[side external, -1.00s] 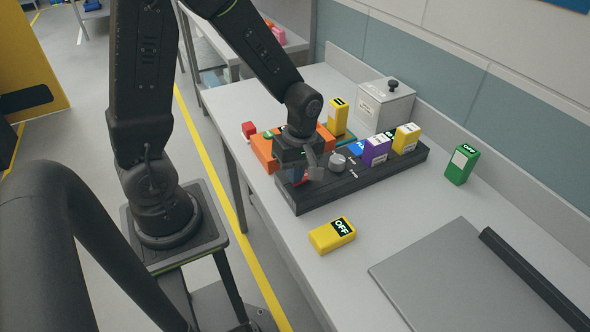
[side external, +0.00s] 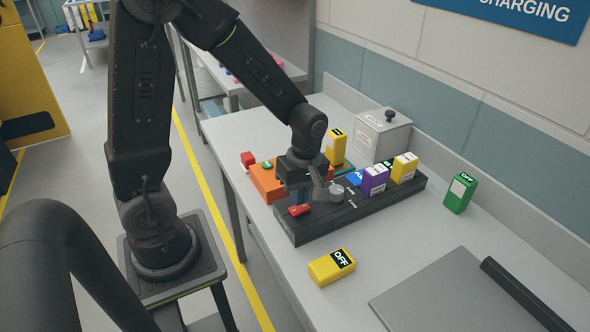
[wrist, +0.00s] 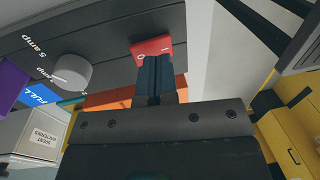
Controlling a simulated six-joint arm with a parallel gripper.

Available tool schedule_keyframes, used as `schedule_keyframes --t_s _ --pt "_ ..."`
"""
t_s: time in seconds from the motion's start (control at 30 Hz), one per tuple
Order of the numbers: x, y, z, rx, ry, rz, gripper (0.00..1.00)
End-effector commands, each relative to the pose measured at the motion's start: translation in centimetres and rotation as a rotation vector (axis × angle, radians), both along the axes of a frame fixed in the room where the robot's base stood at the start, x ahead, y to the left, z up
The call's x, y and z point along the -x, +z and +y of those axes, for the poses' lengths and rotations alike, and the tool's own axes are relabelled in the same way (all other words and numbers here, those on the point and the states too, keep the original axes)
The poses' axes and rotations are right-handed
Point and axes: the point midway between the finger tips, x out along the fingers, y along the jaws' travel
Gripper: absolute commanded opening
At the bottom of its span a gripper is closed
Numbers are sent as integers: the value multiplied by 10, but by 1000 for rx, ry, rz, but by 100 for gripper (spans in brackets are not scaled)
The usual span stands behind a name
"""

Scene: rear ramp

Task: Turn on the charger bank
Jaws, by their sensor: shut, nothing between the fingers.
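The charger bank (side external: 300,230) is a long black strip on the bench. A red switch (side external: 299,210) is at its near left end. The switch also shows in the wrist view (wrist: 151,47), with white O and I marks. A grey knob (side external: 336,189) stands beside it, and the wrist view shows this knob (wrist: 72,71) near amp labels. My gripper (side external: 304,196) is shut and empty, close by the switch. In the wrist view its fingertips (wrist: 153,62) overlap the switch's lower edge. I cannot tell whether they touch, or which way the switch is set.
Purple (side external: 374,180) and yellow (side external: 404,168) batteries stand in the bank. An orange unit (side external: 266,182) lies behind it, with another yellow battery (side external: 336,146). A yellow OFF battery (side external: 331,267) lies in front; a green one (side external: 459,192) stands right. A grey box (side external: 381,137) is behind.

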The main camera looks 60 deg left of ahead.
Motion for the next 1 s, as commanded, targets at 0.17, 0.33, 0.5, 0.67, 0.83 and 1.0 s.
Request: schedule_keyframes --t_s 0.17,0.33,0.5,0.67,0.83,1.0 --pt "3 39 0 -1 1 -10 0" --pt "8 77 0 -1 0 -9 0" --pt "12 106 0 -1 0 -6 0" --pt "14 121 0 0 0 -3 0" --pt "15 125 0 0 0 0 0" --pt "15 125 0 0 0 -1 0"
